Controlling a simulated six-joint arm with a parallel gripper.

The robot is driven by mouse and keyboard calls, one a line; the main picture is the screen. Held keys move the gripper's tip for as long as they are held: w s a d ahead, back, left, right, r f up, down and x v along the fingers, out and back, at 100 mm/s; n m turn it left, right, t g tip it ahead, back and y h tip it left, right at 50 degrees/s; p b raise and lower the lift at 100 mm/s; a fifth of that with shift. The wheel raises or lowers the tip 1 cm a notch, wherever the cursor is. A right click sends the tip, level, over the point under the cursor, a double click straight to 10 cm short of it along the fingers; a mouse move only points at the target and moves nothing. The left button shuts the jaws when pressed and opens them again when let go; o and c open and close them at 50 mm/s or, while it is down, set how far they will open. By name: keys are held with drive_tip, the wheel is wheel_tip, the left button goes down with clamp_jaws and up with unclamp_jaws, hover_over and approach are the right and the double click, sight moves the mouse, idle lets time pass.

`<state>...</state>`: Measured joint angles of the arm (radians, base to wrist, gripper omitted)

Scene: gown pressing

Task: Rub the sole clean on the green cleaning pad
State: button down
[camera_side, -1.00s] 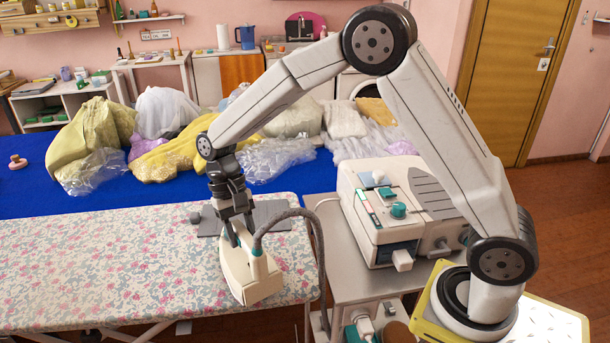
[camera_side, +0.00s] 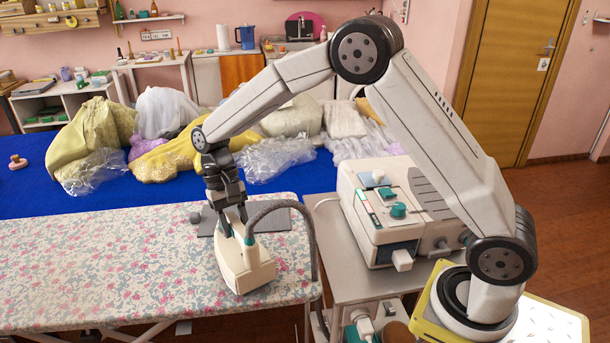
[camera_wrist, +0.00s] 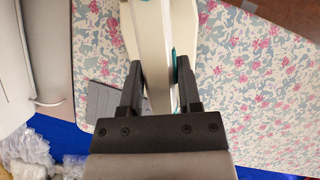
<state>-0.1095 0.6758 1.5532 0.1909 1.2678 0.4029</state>
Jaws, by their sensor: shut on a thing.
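A cream steam iron (camera_side: 245,270) with teal trim is in my gripper (camera_side: 234,230) over the floral ironing board (camera_side: 110,260), near its right end. In the wrist view my gripper (camera_wrist: 157,75) has one finger on each side of the iron's handle (camera_wrist: 152,45). The iron's sole faces down and is hidden; I cannot tell whether it touches the board. A dark grey flat mat (camera_side: 272,219) lies on the board behind the iron, and part of it shows in the wrist view (camera_wrist: 101,105). No green pad is visible.
A grey hose (camera_side: 312,235) arches from the iron toward a metal cart (camera_side: 355,285) carrying a cream steam unit (camera_side: 380,215). Bagged garments (camera_side: 100,135) lie on a blue table behind. The board's left side is clear.

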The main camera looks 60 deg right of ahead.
sight(228, 211)
drive_tip(key=shift+w+d+f, duration=0.1)
drive_tip(key=shift+w+d, duration=0.25)
drive_tip(key=shift+w, duration=0.4)
drive_tip(key=shift+w+d, duration=0.3)
drive_tip(key=shift+w, duration=0.4)
drive_tip(key=shift+s, duration=0.15)
drive_tip(key=shift+s+a, duration=0.35)
drive_tip(key=shift+s, duration=0.4)
drive_tip(key=shift+s+a, duration=0.3)
drive_tip(key=shift+s, duration=0.4)
drive_tip(key=shift+s+a, duration=0.35)
drive_tip(key=shift+s, duration=0.4)
drive_tip(key=shift+r, duration=0.2)
drive_tip(key=shift+s+a, duration=0.2)
drive_tip(key=shift+s, duration=0.2)
drive_tip(key=shift+s+a+f, duration=0.1)
drive_tip(key=shift+s+a, duration=0.15)
drive_tip(key=shift+s, duration=0.35)
drive_tip(key=shift+s+a+r, duration=0.1)
drive_tip(key=shift+s+a, duration=0.15)
drive_tip(key=shift+s, duration=0.4)
drive_tip(key=shift+s+a+f, duration=0.1)
drive_tip(key=shift+s+a, duration=0.15)
drive_tip(key=shift+s, duration=0.35)
drive_tip(key=shift+w, duration=0.1)
